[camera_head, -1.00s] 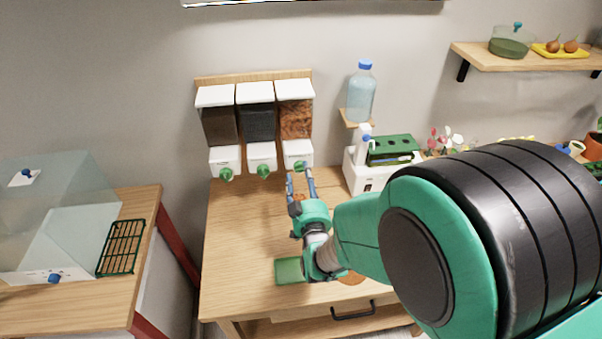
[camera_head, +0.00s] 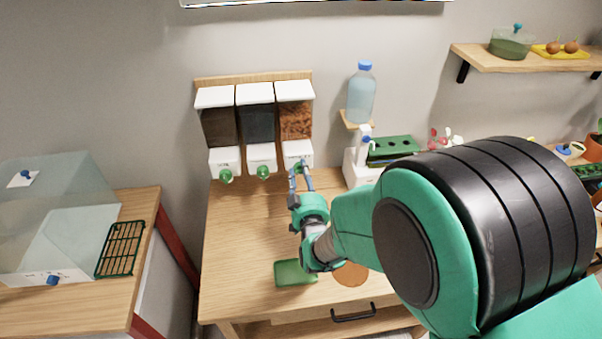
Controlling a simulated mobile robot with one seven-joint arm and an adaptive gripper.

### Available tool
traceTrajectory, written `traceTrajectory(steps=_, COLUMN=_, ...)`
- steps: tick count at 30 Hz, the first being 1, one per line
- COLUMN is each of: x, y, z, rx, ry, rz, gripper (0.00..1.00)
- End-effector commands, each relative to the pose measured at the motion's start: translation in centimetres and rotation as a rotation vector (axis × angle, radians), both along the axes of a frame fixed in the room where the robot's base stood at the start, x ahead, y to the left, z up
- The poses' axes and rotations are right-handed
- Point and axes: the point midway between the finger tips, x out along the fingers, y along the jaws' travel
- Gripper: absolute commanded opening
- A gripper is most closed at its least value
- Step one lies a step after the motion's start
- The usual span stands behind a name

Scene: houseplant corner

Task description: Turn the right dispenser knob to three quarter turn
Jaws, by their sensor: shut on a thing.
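Three dispensers hang side by side on a wooden board on the wall, each with a white base and a green knob. The right dispenser (camera_head: 295,120) holds brown chunky material. Its green knob (camera_head: 298,166) is mostly hidden by my fingers. My gripper (camera_head: 300,172) reaches up from the table side and is shut on that knob. The knob's exact turn angle is too small to tell. The middle knob (camera_head: 263,171) and the left knob (camera_head: 227,176) are free and apart from my gripper.
A green tray (camera_head: 290,274) and a round brown disc (camera_head: 351,275) lie on the wooden table (camera_head: 240,250) below my arm. A blue-capped bottle (camera_head: 361,95) stands right of the dispensers, above a white device with a green rack (camera_head: 392,147). A glass case (camera_head: 60,220) stands left.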

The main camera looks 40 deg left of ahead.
Motion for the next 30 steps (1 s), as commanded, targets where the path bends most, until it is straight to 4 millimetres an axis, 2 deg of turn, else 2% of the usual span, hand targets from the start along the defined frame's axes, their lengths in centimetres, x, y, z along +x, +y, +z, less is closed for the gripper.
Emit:
traceTrajectory(steps=24, x=-0.03, y=0.27, z=0.53, rx=0.106, ry=0.094, rz=0.005, gripper=0.05)
traceTrajectory(steps=25, x=-0.03, y=0.27, z=0.53, rx=0.106, ry=0.094, rz=0.005, gripper=0.35)
traceTrajectory(steps=27, x=-0.02, y=0.26, z=0.53, rx=0.106, ry=0.094, rz=0.005, gripper=0.49)
traceTrajectory(steps=30, x=-0.01, y=0.2, z=0.41, rx=0.104, ry=0.095, rz=0.003, gripper=0.49)
